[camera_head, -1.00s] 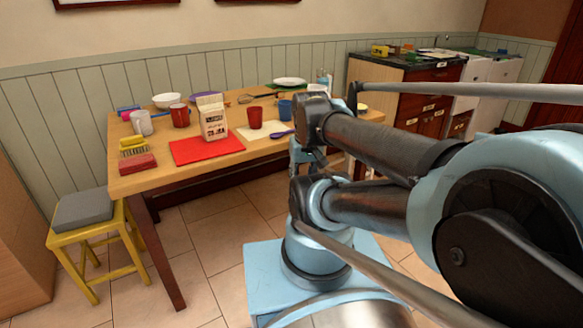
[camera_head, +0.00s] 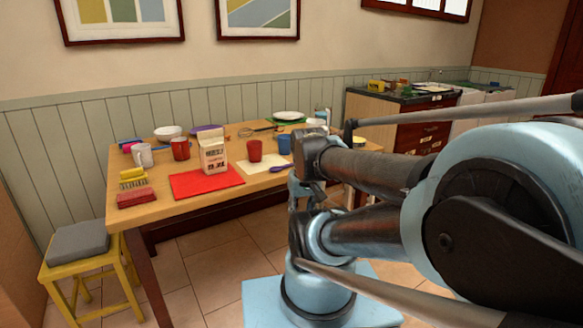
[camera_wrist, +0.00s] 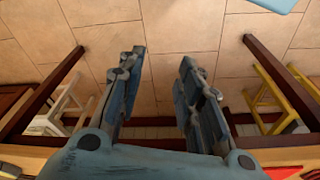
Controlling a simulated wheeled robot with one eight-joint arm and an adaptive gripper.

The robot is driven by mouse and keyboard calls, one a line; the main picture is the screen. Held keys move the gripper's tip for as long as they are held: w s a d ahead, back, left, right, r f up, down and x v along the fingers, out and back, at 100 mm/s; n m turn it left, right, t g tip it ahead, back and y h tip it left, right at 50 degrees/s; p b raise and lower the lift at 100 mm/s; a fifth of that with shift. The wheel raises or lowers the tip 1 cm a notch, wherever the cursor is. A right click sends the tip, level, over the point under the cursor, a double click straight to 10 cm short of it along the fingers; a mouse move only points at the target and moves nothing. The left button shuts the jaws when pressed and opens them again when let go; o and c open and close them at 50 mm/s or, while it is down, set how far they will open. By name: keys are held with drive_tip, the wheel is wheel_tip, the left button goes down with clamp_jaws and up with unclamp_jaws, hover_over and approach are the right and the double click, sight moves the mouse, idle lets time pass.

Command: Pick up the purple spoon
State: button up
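The purple spoon (camera_head: 281,168) lies near the table's front edge, on or beside a cream mat (camera_head: 252,166), just right of a red cup (camera_head: 255,149). In the head view my gripper is at the end of my arm, right of the spoon and partly hidden by the arm, so their exact gap is hard to judge. In the wrist view my gripper (camera_wrist: 160,58) is open, with nothing between its fingers. It points at the floor tiles, and the spoon is not seen there.
The wooden table (camera_head: 190,208) also holds a red mat (camera_head: 190,187) with a carton (camera_head: 213,155), a blue cup (camera_head: 284,145), a white mug (camera_head: 143,156) and bowls. A yellow stool (camera_head: 98,275) stands at its left. The wrist view shows table legs (camera_wrist: 50,92) and open floor.

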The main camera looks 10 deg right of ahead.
drive_tip(key=shift+o, duration=0.2)
wheel_tip(320, 180, up, 19)
drive_tip(key=n+g, duration=0.2)
drive_tip(key=n, duration=2)
hover_over(292, 165)
drive_tip(key=w+d, duration=0.3)
drive_tip(key=f, duration=1.1)
drive_tip(key=shift+s+d, duration=0.1)
drive_tip(key=shift+s, duration=0.1)
drive_tip(key=shift+s+d+f, duration=0.1)
drive_tip(key=shift+f, duration=1.35)
drive_tip(key=shift+s+d+f, duration=0.1)
drive_tip(key=shift+f, duration=1.3)
drive_tip(key=shift+c, duration=0.6)
